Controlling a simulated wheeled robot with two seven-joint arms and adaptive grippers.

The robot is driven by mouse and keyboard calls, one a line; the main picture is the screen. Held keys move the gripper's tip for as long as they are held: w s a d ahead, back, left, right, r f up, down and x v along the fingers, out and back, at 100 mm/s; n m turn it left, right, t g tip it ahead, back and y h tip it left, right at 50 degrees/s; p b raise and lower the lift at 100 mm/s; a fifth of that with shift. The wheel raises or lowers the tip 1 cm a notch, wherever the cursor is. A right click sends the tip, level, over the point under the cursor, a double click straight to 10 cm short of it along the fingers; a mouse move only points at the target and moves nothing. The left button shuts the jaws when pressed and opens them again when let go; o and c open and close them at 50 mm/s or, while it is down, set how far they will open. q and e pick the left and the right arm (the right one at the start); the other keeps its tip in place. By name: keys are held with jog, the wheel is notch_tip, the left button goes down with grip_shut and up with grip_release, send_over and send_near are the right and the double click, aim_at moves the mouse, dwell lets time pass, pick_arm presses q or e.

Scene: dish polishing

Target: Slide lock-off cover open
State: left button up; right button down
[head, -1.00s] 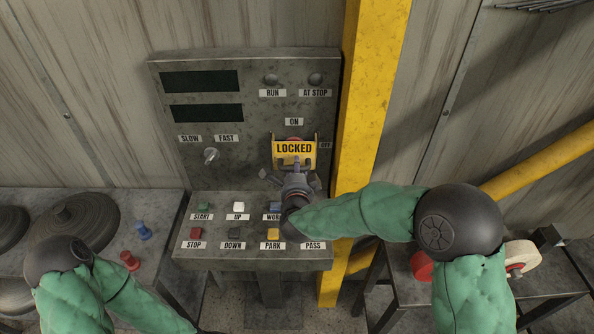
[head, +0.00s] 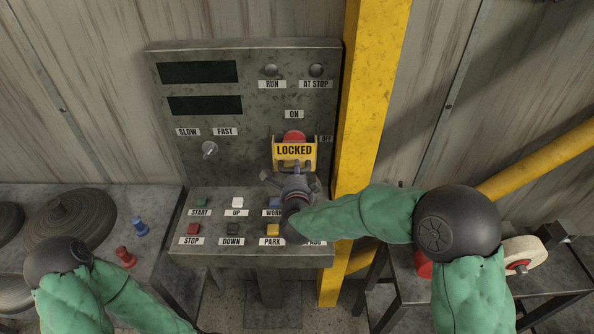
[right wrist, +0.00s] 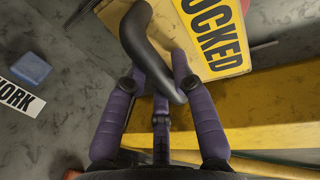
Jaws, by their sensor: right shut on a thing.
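The lock-off cover (head: 294,151) is a yellow plate marked LOCKED, set between side rails on the upright panel. A red knob (head: 294,137) shows above its top edge. My right gripper (head: 292,178) is at the cover's lower edge, shut on its dark curved handle. In the right wrist view the handle (right wrist: 148,45) runs between the purple fingers (right wrist: 160,75), with part of the yellow cover (right wrist: 205,40) beside it. The wrist hides the lower part of the handle in the head view. My left gripper is out of view; only its arm shows at lower left.
The sloped desk below carries several coloured buttons, including a blue one (head: 275,202) and a yellow one (head: 273,230) close to my right wrist. A yellow post (head: 365,110) stands right of the panel. Dark lids and two pegs sit on the left table.

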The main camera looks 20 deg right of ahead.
notch_tip(320, 180, down, 6)
jog(key=b, duration=0.4)
jog(key=shift+f+b, duration=0.25)
jog(key=shift+b, duration=0.15)
jog(key=shift+r, duration=0.1)
jog(key=c, duration=1.3)
grip_release()
jog(key=v, duration=1.2)
